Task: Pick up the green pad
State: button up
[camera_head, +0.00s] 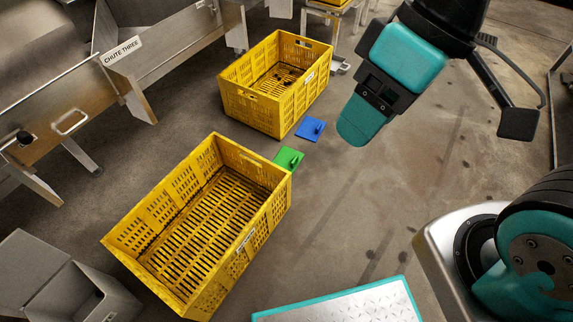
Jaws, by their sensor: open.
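The green pad (289,157) is a small flat plate with a raised grip on top. It lies on the floor in the head view, just beyond the right far corner of the near yellow crate (228,148), whose rim hides part of it. I cannot tell whether it touches the crate. My gripper (440,122) is at the upper right, high above the floor, with its fingers spread wide and empty. It is well to the right of the green pad and apart from it.
A blue pad (311,129) lies just beyond the green one, beside the far yellow crate (234,92). A metal chute (150,62) runs along the left. A grey box (62,282) stands lower left. The floor right of the pads is clear.

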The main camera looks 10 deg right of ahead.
aim_at(288, 159)
jog(key=k, duration=0.35)
jog(key=z, duration=1.4)
jog(key=i, duration=1.05)
jog(key=u, duration=0.8)
jog(key=i, duration=0.75)
jog(key=u, duration=1)
jog(key=i, duration=0.35)
jog(key=u, duration=0.35)
